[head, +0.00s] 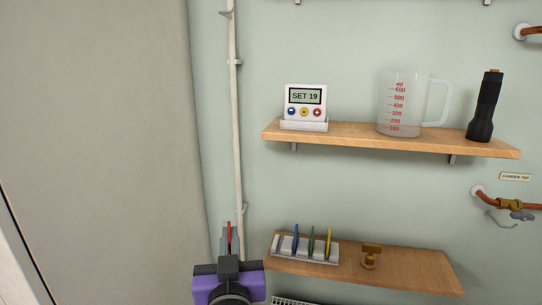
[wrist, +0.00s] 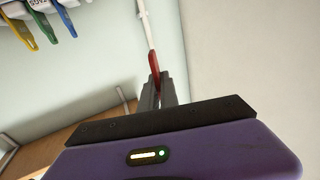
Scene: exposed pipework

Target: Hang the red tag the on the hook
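My gripper (head: 229,240) is closed around a thin red tag (head: 229,230) that stands upright between the grey fingers, in front of the wall near the thin white pipe. In the wrist view the red tag (wrist: 153,62) sticks out beyond the fingertips of my gripper (wrist: 159,85), and its lower part is hidden between them. A thin grey curved piece (head: 492,220) shows under the tap at the right in the head view; I cannot tell if it is the hook.
A white rack (head: 317,258) with blue, green and yellow tags stands on the lower shelf (head: 415,270), beside a brass-coloured object (head: 371,256). The upper shelf (head: 350,136) holds a display box (head: 305,105), a measuring jug (head: 402,110) and a torch (head: 485,110). The white pipe (head: 235,120) runs up the wall.

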